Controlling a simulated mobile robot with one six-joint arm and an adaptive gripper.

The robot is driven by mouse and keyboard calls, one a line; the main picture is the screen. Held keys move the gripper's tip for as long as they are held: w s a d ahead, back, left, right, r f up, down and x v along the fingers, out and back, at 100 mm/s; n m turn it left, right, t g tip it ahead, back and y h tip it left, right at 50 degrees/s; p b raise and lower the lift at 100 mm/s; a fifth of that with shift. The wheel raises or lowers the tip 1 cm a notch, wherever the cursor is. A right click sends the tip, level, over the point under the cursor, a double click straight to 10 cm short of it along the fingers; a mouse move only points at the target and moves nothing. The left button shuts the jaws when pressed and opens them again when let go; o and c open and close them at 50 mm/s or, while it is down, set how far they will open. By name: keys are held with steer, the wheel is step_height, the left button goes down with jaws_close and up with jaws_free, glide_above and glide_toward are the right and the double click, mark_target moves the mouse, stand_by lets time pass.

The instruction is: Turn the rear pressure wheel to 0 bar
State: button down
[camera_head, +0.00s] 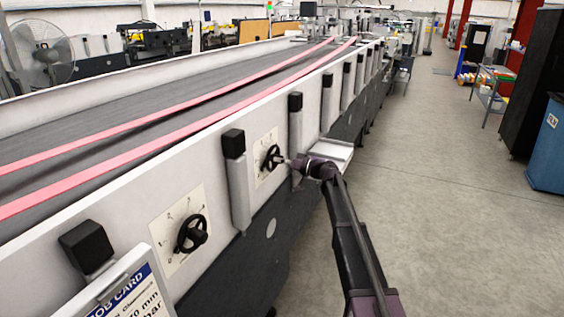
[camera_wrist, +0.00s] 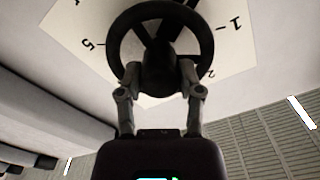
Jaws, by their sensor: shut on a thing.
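Two black handwheels on white dial plates stand on the machine's white side wall. The farther wheel (camera_head: 272,158) has my gripper (camera_head: 288,161) at its right side. In the wrist view, this wheel (camera_wrist: 113,42) fills the top middle, and my gripper (camera_wrist: 159,70) is shut on its dark central part, one finger on each side. Its dial plate (camera_wrist: 236,48) shows an upside-down 5 at left, a 1 at right and a partly hidden 2. The wheel's pointer cannot be made out. The nearer wheel (camera_head: 191,234) is untouched on its own plate (camera_head: 172,219).
A job card (camera_head: 135,290) stands at the lower left. Black-capped posts (camera_head: 238,180) rise along the wall near the wheels. A pale tray (camera_head: 328,154) sits just beyond my gripper. Pink belts (camera_head: 150,143) run along the machine top.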

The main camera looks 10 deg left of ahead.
steer(key=shift+s+a+n, duration=0.1)
steer(key=shift+a+n, duration=0.05)
steer(key=shift+n, duration=0.25)
steer(key=shift+c, duration=1.3)
jaws_free()
steer(key=shift+d, duration=0.35)
steer(key=v, duration=1.1)
steer(key=shift+d, duration=0.2)
steer(key=shift+s, duration=0.1)
